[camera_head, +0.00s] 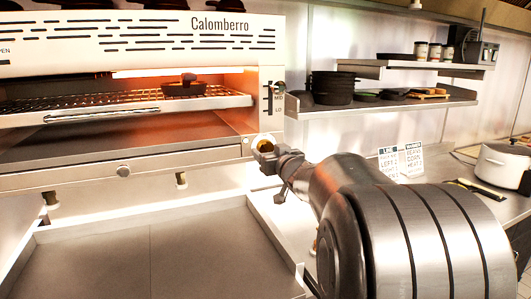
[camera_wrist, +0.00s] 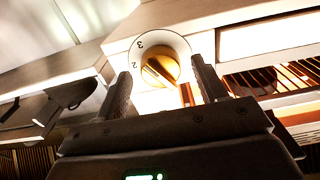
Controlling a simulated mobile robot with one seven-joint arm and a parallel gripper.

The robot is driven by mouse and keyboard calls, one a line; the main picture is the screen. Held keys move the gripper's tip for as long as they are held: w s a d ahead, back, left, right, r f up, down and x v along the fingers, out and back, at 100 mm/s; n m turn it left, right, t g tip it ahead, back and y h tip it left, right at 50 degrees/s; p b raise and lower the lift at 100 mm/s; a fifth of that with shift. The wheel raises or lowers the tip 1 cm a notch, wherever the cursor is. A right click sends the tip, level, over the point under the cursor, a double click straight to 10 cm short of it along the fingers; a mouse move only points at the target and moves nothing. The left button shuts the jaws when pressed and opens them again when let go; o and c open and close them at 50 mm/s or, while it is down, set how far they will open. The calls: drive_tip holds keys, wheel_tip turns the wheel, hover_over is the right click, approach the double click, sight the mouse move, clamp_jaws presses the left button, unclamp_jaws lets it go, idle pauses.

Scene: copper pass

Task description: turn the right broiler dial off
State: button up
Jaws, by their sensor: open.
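The right broiler dial (camera_wrist: 160,70) is a brass-coloured knob on a white numbered disc. The marks 3 and 2 show on the disc in the wrist view. In the head view the dial (camera_head: 263,143) sits at the lower right corner of the broiler (camera_head: 140,32), partly hidden by my gripper (camera_head: 278,160). In the wrist view my gripper (camera_wrist: 165,90) is open, with one finger on each side of the knob. I cannot tell whether the fingers touch it. The broiler glows orange inside.
A small dark pan (camera_head: 184,88) sits on the broiler rack (camera_head: 120,103). A shelf (camera_head: 385,103) with stacked dark pans (camera_head: 332,88) is on the right wall. A white pot (camera_head: 503,163) stands on the right counter. A flat grey surface (camera_head: 150,262) lies below the broiler.

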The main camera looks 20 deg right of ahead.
drive_tip(key=shift+w, duration=0.35)
drive_tip(key=shift+c, duration=0.3)
drive_tip(key=c, duration=0.9)
